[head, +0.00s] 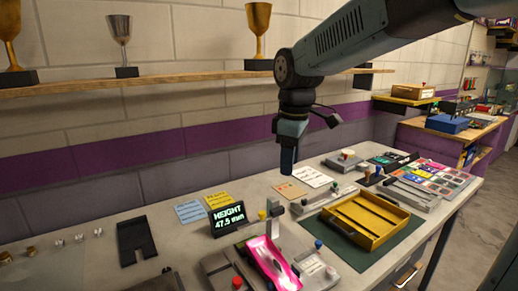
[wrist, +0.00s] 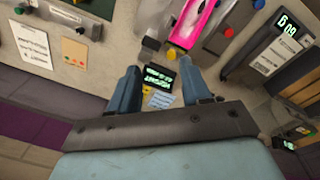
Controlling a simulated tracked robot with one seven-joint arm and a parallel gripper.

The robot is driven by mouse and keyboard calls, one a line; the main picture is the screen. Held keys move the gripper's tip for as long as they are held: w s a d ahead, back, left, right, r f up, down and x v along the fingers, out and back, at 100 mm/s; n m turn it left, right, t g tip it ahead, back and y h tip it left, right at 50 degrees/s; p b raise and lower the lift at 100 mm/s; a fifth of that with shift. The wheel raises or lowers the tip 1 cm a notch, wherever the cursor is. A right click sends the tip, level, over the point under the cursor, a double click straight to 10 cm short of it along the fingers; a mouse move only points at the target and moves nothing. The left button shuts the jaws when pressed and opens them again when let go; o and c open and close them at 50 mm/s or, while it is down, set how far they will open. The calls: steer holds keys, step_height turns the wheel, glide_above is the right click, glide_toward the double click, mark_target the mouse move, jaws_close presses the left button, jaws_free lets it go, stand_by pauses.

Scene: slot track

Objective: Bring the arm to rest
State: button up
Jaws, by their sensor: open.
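My gripper (head: 288,165) hangs from the raised arm above the bench, pointing down, with its fingers seen nearly edge-on in the head view. In the wrist view my gripper (wrist: 159,78) has its two blue fingers spread apart with nothing held between them. The bench top and a small display lie well beyond the fingertips. A pink car (head: 270,264) sits in a grey fixture at the front of the bench; it also shows at the top of the wrist view (wrist: 194,20).
A height display (head: 229,217) reading 47.5 mm stands behind the car. A yellow tray (head: 366,220) lies on a green mat to the right. A dark forked holder (head: 136,240) lies left. A wooden shelf (head: 185,77) with trophies runs along the wall behind the arm.

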steer(key=s+d+f+m+t, duration=0.1)
steer(key=s+d+m+t, duration=0.3)
steer(key=s+d+m, duration=0.9)
steer(key=s+d, duration=0.2)
steer(key=d, duration=0.1)
steer(key=shift+s+m, duration=0.2)
steer(key=shift+m, duration=0.1)
